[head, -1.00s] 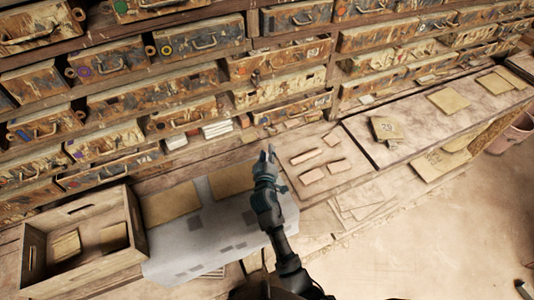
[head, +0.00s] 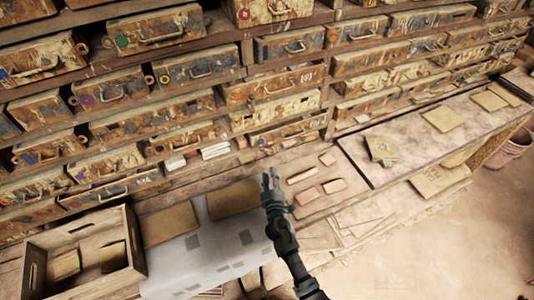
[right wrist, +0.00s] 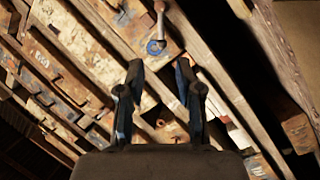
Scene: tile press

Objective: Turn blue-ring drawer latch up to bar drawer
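A worn drawer (head: 48,148) at the lower left of the rack carries a small blue-violet ring. I cannot tell for sure which is the task's drawer. In the right wrist view a blue ring (right wrist: 155,47) shows on a drawer front, with a pale bar above it. Its latch position is unclear. My right gripper (head: 271,183) is above the bench, apart from the drawers. Its fingers (right wrist: 158,95) are spread with nothing between them. My left gripper is out of view.
A wooden crate (head: 135,245) stands at the lower left. A pale sheet (head: 215,250) lies beside it. Several small bricks (head: 334,186) lie on the bench right of my gripper. The rack's shelf edges run across in front. A pinkish bucket (head: 517,143) stands at the far right.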

